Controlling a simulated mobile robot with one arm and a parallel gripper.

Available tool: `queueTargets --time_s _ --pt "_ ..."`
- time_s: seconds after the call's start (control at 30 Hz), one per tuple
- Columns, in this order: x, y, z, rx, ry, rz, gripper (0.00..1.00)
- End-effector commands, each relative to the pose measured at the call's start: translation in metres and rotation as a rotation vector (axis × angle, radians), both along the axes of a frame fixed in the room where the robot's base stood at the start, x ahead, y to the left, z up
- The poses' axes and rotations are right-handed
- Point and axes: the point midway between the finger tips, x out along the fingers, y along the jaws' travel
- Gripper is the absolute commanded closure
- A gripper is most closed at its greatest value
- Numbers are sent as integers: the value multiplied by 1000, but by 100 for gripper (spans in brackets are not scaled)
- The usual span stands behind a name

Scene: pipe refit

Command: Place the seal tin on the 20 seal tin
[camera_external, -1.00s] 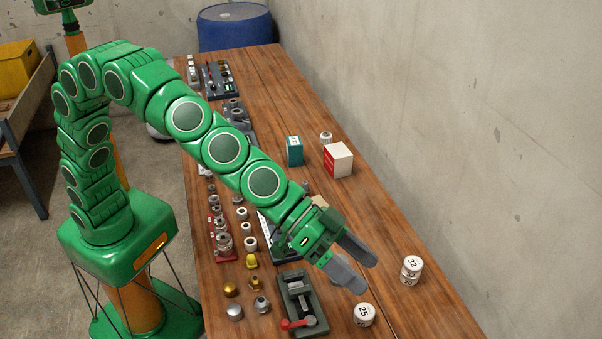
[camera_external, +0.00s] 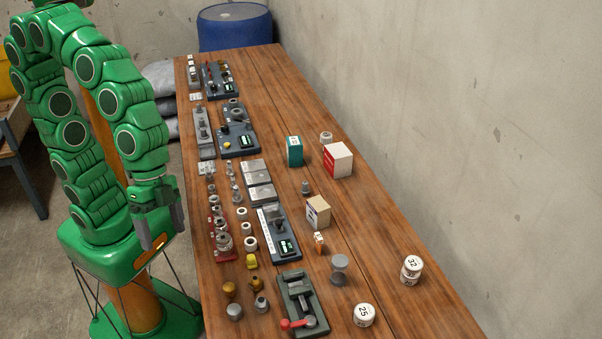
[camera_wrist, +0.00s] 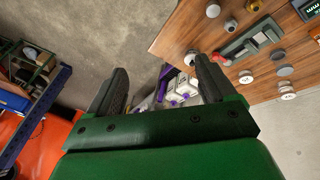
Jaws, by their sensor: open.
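A white tin marked 32 (camera_external: 412,262) sits on top of another white tin (camera_external: 410,277) near the right edge of the table; the lower tin's number is too small to read surely. A white tin marked 25 (camera_external: 364,315) stands alone at the front. Another pale tin (camera_external: 326,138) stands farther back, its label unclear. I cannot tell which tin is the 20. My gripper (camera_external: 162,229) is open and empty, pointing down beside the table's left edge, far from the tins. Its two spread fingers (camera_wrist: 160,82) show in the wrist view with nothing between them.
A grey vise with a red handle (camera_external: 298,303) and a grey spool-shaped part (camera_external: 339,269) stand left of the tins. A tan box (camera_external: 318,212), a red-and-white box (camera_external: 338,160) and a teal box (camera_external: 295,151) stand farther back. Fittings crowd the left side; the right strip is mostly clear.

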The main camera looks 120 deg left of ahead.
Motion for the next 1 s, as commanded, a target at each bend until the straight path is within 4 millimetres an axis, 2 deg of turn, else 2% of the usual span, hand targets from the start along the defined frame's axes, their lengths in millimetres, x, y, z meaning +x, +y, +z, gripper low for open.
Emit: queueTargets --time_s 0.03,0.2,0.3,0.43,0.5,0.6,1.0 --pt "-23 6 -3 22 35 -3 16" --pt "-105 32 -21 111 195 -4 16" --pt "-146 48 -27 162 272 1 16" --pt "-188 65 -34 218 353 15 16" --pt "-202 71 -36 238 382 22 16" --pt "-212 77 -37 255 400 28 16" --pt "-215 78 -38 260 407 29 16"
